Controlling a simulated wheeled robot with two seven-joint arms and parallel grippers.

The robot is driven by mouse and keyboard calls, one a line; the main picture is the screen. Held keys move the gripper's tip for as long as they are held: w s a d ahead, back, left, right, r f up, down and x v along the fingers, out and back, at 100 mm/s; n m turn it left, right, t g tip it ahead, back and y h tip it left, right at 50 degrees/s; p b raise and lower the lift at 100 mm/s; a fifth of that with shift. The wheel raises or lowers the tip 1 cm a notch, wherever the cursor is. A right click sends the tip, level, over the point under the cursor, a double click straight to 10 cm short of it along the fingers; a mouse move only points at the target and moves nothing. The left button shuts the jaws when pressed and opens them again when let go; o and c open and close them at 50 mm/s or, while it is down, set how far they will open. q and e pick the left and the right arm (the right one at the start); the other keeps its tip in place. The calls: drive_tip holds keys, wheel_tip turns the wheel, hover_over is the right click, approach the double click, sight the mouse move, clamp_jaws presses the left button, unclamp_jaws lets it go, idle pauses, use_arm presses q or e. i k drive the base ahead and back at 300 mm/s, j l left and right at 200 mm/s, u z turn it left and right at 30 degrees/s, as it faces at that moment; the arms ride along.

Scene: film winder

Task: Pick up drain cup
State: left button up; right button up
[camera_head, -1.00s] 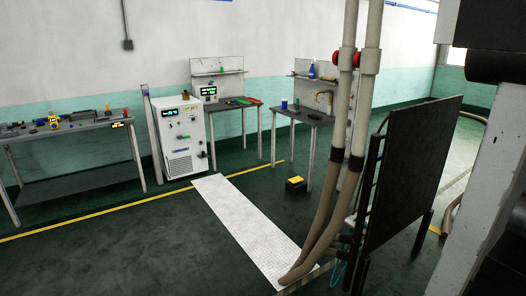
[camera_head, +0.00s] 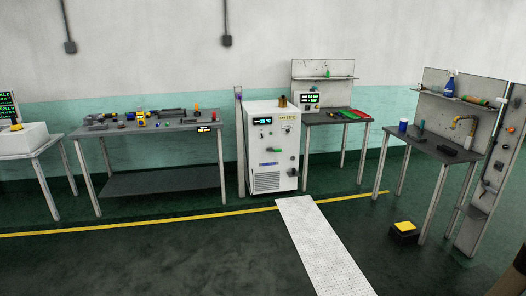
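No object is clearly recognisable as the drain cup at this distance. A small blue cup-shaped item (camera_head: 403,127) stands upright at the left end of the right-hand workbench (camera_head: 428,148). A small brown cup-shaped item (camera_head: 283,102) sits on top of the white cabinet (camera_head: 271,150). I cannot tell whether either is the drain cup. Neither of my grippers is in view.
A long bench (camera_head: 160,182) with tools stands left of the cabinet, and a white basin table (camera_head: 22,142) at far left. A black and yellow box (camera_head: 404,230) is on the floor by the right workbench.

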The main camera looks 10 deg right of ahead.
sight(435, 89)
drive_tip(key=i, duration=0.8)
drive_tip(key=i+j+z, duration=0.1)
drive_tip(key=i, duration=0.75)
drive_tip(key=i+l+z, duration=0.15)
drive_tip(key=i+z, duration=0.25)
drive_tip(key=i, duration=0.2)
drive_tip(key=i+z, duration=0.4)
drive_tip(key=i, duration=0.2)
drive_tip(key=i+j+z, duration=0.25)
drive_tip(key=i+z, duration=0.15)
drive_tip(key=i, duration=0.15)
drive_tip(key=i+l, duration=0.4)
drive_tip(key=i+l+z, duration=0.1)
drive_tip(key=i+l, duration=0.35)
drive_tip(key=i, duration=0.15)
drive_tip(key=i+l, duration=0.35)
drive_tip(key=i, duration=0.15)
drive_tip(key=i+l, duration=0.1)
drive_tip(key=l, duration=0.35)
drive_tip(key=i+l, duration=0.1)
drive_tip(key=l, duration=0.3)
drive_tip(key=i+l, duration=0.15)
drive_tip(key=l, duration=0.3)
